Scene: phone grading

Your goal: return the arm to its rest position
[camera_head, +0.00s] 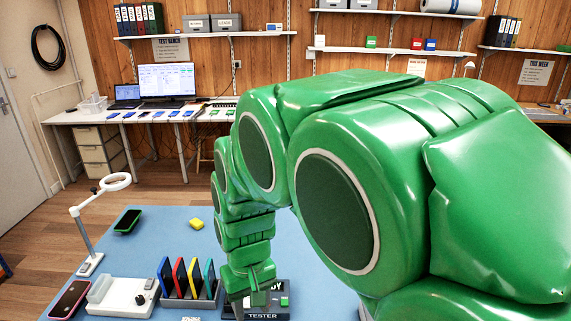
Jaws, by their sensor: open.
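My green arm fills the middle and right of the head view, bent over the blue table mat (195,248). My gripper (254,300) points down at the front of the mat, at the black tester box (265,314) labelled TESTER. Its jaws are open. The fingers overlap the tester in the picture, and I cannot tell whether they touch it. The arm hides much of the mat's right side and part of the tester.
Left of the tester stand a rack (199,300) with several colored phones and a white device (122,297). A bench (75,116) runs along the back wall.

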